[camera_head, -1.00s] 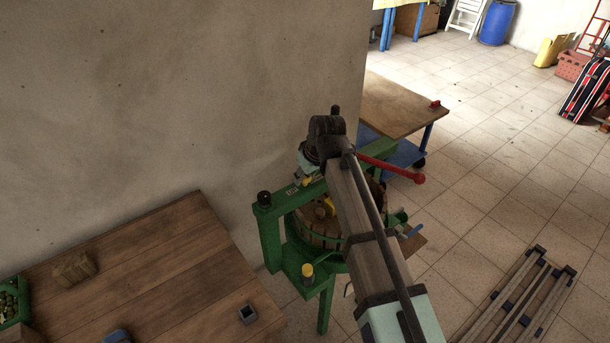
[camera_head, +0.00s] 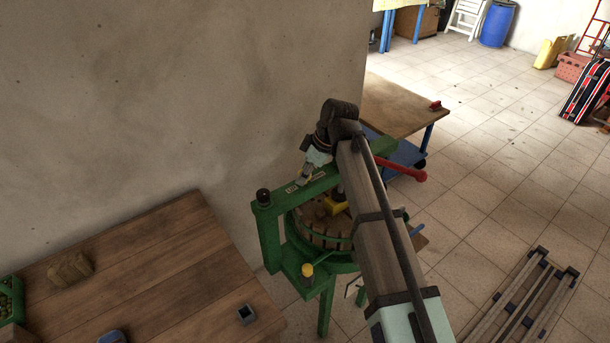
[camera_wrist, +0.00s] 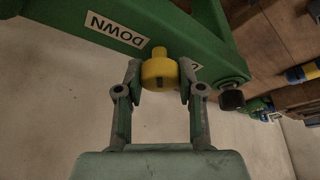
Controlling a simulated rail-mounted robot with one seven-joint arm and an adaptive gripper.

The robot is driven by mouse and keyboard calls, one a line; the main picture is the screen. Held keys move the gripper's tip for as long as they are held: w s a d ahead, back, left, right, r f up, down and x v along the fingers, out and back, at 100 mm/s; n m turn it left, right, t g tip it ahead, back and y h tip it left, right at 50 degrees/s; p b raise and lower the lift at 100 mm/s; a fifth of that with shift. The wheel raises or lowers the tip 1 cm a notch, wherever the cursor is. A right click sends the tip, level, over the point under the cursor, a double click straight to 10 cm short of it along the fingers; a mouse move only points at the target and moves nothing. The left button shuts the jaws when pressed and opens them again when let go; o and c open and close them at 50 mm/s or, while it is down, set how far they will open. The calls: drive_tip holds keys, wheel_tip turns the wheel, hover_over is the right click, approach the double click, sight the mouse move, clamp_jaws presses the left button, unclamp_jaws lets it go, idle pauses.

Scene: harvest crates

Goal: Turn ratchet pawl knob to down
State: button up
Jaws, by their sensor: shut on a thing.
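The yellow pawl knob (camera_wrist: 159,72) sits on the green beam of the press in the wrist view, its small tab pointing up in the picture toward the beam. My gripper (camera_wrist: 161,78) is shut on the knob, one finger on each side. A white label reading DOWN (camera_wrist: 115,28) is on the beam, up and left of the knob. A second label (camera_wrist: 196,68) is mostly hidden by the right finger. In the head view, my gripper (camera_head: 303,179) is at the green press beam (camera_head: 328,183); the knob is hard to make out there.
The press has a slatted wooden basket (camera_head: 318,232) and a red-tipped lever (camera_head: 405,170). A wooden table (camera_head: 150,270) stands at left, and a wall (camera_head: 180,90) rises behind. A wooden-topped cart (camera_head: 400,105) stands beyond the press.

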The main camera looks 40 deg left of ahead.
drive_tip(key=shift+n+g+b, duration=0.3)
drive_tip(key=shift+n+g, duration=0.2)
drive_tip(key=shift+n, duration=0.7)
drive_tip(key=o, duration=1.1)
drive_tip(key=shift+h, duration=0.3)
drive_tip(key=shift+o, duration=0.2)
drive_tip(key=shift+r, duration=0.1)
drive_tip(key=v, duration=1.1)
drive_tip(key=shift+d+r, duration=0.2)
drive_tip(key=shift+r, duration=0.15)
